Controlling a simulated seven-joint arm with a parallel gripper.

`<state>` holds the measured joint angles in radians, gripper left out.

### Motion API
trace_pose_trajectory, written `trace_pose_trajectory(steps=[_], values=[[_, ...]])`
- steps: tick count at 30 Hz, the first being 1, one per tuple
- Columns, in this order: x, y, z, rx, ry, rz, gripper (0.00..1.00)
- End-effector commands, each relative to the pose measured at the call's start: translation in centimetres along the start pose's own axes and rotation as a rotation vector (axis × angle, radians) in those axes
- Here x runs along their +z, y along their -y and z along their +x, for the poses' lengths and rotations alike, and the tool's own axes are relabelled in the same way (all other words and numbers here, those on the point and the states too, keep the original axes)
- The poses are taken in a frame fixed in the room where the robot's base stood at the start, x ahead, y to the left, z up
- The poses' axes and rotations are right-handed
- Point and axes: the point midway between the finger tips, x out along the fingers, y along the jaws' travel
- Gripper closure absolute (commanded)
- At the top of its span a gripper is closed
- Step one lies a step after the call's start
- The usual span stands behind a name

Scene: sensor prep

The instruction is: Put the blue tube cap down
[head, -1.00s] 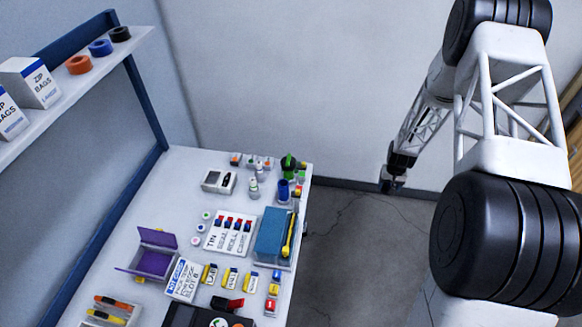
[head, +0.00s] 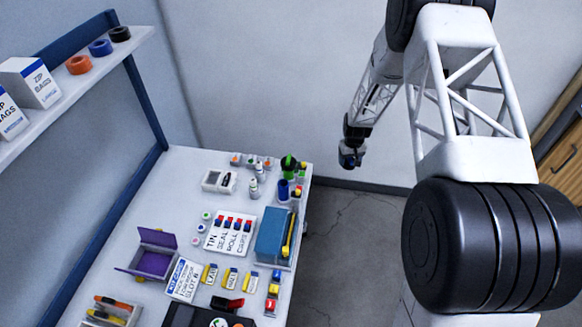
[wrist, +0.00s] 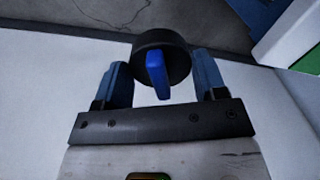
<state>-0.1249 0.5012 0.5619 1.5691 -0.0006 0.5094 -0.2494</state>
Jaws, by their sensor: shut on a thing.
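My gripper (head: 350,156) is up in the air to the right of the white table, beyond its right edge. In the wrist view my gripper (wrist: 162,78) has its two blue fingers on either side of a dark round piece with a blue upright tab, which I take for the blue tube cap (wrist: 157,75). It is held between the fingers, clear of the table. In the head view the cap is too small to tell from the gripper.
The white table (head: 190,190) holds a labelled caps tray (head: 250,222), a blue box (head: 271,235), an open purple case (head: 154,262) and a dark blue cup (head: 283,189). Several small bottles and a green-topped item stand at the far right corner. Bare floor lies right of the table.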

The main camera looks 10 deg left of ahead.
Motion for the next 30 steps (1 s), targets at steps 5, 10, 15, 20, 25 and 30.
trace_pose_trajectory(steps=[5,10,15,20,25,30], values=[[-2.6,4.8,-2.1,0.001,-0.002,-0.108,0.59],[-4.6,9.5,-4.1,0.001,-0.002,-0.207,0.59],[-6.1,13.9,-5.9,0.001,-0.002,-0.300,0.59],[-7.0,17.0,-7.2,0.001,-0.001,-0.365,0.59],[-7.5,18.8,-7.9,0.001,0.000,-0.403,0.59],[-7.6,19.3,-8.1,0.001,0.000,-0.413,0.59]])
